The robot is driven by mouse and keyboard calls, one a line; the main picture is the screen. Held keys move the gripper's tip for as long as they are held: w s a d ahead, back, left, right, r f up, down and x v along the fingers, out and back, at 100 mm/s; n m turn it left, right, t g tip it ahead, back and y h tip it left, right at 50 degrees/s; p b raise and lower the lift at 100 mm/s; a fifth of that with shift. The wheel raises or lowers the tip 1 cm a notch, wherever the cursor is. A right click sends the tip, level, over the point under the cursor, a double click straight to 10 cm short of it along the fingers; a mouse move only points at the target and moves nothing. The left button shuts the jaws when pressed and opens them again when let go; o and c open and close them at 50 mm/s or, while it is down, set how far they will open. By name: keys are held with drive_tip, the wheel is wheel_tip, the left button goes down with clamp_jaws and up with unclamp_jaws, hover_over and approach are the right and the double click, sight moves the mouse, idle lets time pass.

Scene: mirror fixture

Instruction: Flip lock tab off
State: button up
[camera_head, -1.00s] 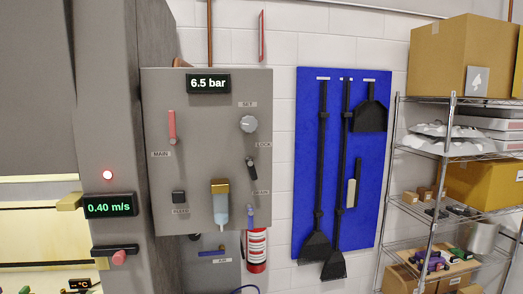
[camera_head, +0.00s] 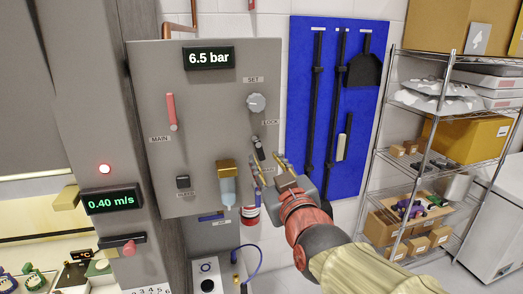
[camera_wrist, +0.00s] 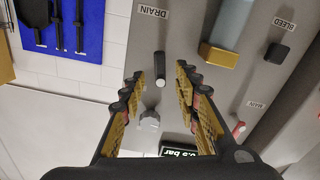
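The black lock tab (camera_head: 258,148) sits on the right side of the grey panel (camera_head: 205,140), under the LOCK label (camera_head: 270,122) and the round grey SET knob (camera_head: 256,103). In the head view it tilts, its upper end leaning left. My gripper (camera_head: 268,168) is just below it, fingers spread. In the wrist view the picture is turned over; the black tab (camera_wrist: 160,70) shows between the open fingertips (camera_wrist: 158,84), with the knob (camera_wrist: 149,118) beyond it. Nothing is held. I cannot tell whether a finger touches the tab.
The panel also carries a red MAIN lever (camera_head: 171,110), a black BLEED knob (camera_head: 183,181) and a filter bowl (camera_head: 227,180) left of my gripper. A blue tool board (camera_head: 300,130) and a wire shelf (camera_head: 390,150) stand to the right.

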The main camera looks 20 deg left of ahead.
sight(261, 153)
drive_tip(key=p+x, duration=0.1)
drive_tip(key=x, duration=0.5)
drive_tip(key=shift+w+a, duration=0.15)
drive_tip(key=shift+w, duration=0.15)
drive_tip(key=shift+c, duration=0.2)
drive_tip(key=c, duration=0.8)
